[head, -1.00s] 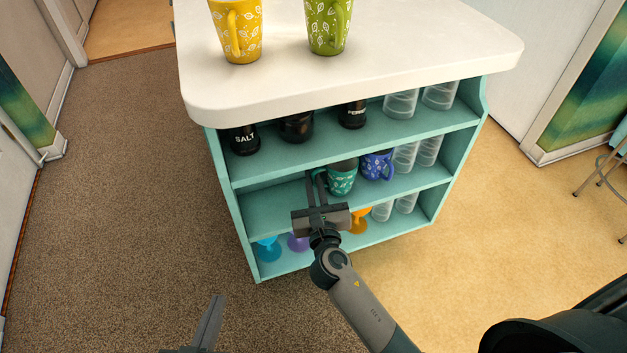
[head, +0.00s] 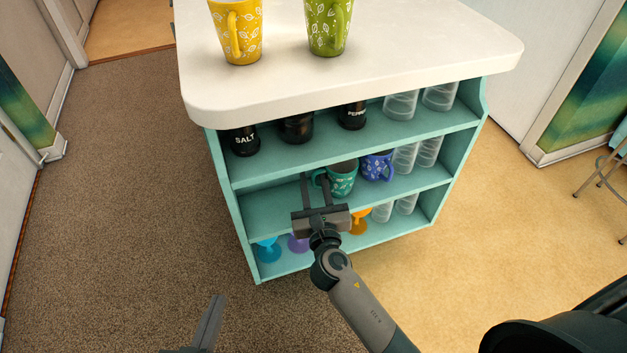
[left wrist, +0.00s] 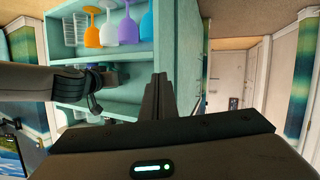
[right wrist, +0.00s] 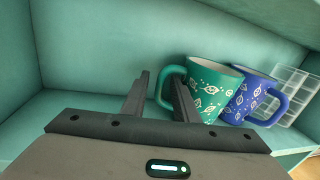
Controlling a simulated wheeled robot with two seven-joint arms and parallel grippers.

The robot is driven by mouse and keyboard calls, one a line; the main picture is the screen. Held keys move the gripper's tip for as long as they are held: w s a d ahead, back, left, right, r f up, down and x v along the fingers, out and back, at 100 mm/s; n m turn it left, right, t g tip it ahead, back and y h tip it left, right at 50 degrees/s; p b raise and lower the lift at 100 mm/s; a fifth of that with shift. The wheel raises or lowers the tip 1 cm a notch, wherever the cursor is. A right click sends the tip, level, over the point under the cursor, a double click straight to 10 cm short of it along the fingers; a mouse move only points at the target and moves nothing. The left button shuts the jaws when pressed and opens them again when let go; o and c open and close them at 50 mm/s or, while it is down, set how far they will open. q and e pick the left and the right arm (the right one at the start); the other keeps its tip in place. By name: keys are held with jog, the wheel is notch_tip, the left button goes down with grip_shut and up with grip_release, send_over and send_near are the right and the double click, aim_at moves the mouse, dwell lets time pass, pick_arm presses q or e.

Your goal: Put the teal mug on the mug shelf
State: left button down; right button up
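The teal mug (head: 342,181) with white leaf prints stands on the middle shelf (head: 270,205) of the teal unit, just left of the blue mug (head: 377,166). My right gripper (head: 317,180) reaches into that shelf from the front. In the right wrist view its fingers (right wrist: 160,98) are spread apart. The teal mug (right wrist: 212,92) has its handle turned toward them, and the right finger overlaps the handle; I cannot tell whether they touch. My left gripper (left wrist: 160,95) is empty with its fingers together, away from the shelves; it shows at the bottom of the head view (head: 208,325).
The upper shelf holds a salt shaker (head: 243,140), other dark jars and clear glasses. Clear glasses (head: 405,158) stand right of the mugs. Coloured goblets (head: 267,250) are below. A yellow mug (head: 237,30) and green mug (head: 326,26) stand on the white counter (head: 400,60). The middle shelf's left part is bare.

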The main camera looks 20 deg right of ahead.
jog(key=shift+s+a, duration=0.1)
jog(key=shift+s, duration=0.25)
pick_arm(q)
jog(key=shift+s+a+f, duration=0.1)
jog(key=shift+f, duration=0.15)
pick_arm(e)
jog(key=s+a, duration=0.1)
jog(key=s, duration=1)
jog(key=shift+a, duration=0.4)
pick_arm(q)
jog(key=shift+f, duration=0.1)
pick_arm(e)
jog(key=s+a+m+g+y, duration=0.1)
jog(key=s+m, duration=0.3)
jog(key=m, duration=0.6)
jog(key=s+a+f+m+g+y, duration=0.1)
jog(key=s+a+m+g+y, duration=0.1)
jog(key=m, duration=0.9)
jog(key=s+a+m+g+y, duration=0.1)
jog(key=s+a+m+y, duration=0.2)
jog(key=m, duration=0.8)
jog(key=s+y, duration=0.2)
jog(key=s, duration=0.2)
jog(key=shift+f+g, duration=0.2)
jog(key=shift+g, duration=0.1)
